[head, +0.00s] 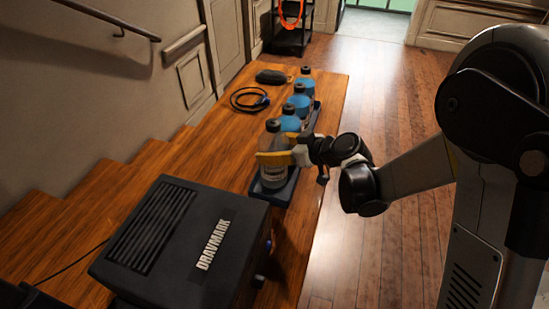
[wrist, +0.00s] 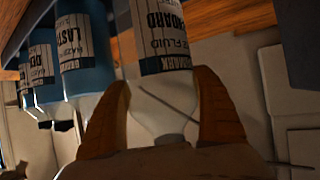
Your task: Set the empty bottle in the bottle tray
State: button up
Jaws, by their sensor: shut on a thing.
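The empty bottle (head: 273,167) is clear with a pale label and a dark cap. It is upright at the near end of the dark bottle tray (head: 276,196). I cannot tell whether its base rests on the tray floor or is just above it. My gripper (head: 275,158) is shut on this bottle, its yellow fingers on either side of the upper body. In the wrist view the fingers (wrist: 162,105) flank the clear bottle (wrist: 165,70), whose base is out of frame. The tray (wrist: 22,32) also shows there.
Several blue-filled bottles (head: 291,121) stand in a row farther back in the tray. A black DRAVMARK box (head: 180,245) is close in front. A coiled cable (head: 249,100) and a dark pouch (head: 271,76) lie behind left. The table's right edge is close to the tray.

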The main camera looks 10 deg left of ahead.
jog(key=shift+f+b, duration=0.75)
jog(key=shift+f, duration=0.95)
jog(key=o, duration=1.2)
jog(key=shift+r, duration=0.1)
jog(key=p+v, duration=0.3)
jog(key=v, duration=0.9)
jog(key=shift+r+p, duration=0.1)
jog(key=shift+p, duration=0.25)
jog(key=s+d+r+m+h, duration=0.2)
jog(key=s+d+m+h, duration=0.1)
jog(key=s+d, duration=0.3)
jog(key=s+d+r+m+h, duration=0.3)
jog(key=s+d+m+h, duration=0.1)
jog(key=s+d+m, duration=0.1)
jog(key=s+d+r+m+t+h, duration=0.1)
jog(key=s+d+r+m+h, duration=0.2)
jog(key=s+d, duration=0.4)
jog(key=shift+d+r+m+h, duration=0.2)
jog(key=shift+d+m+h, duration=0.25)
jog(key=shift+d, duration=0.7)
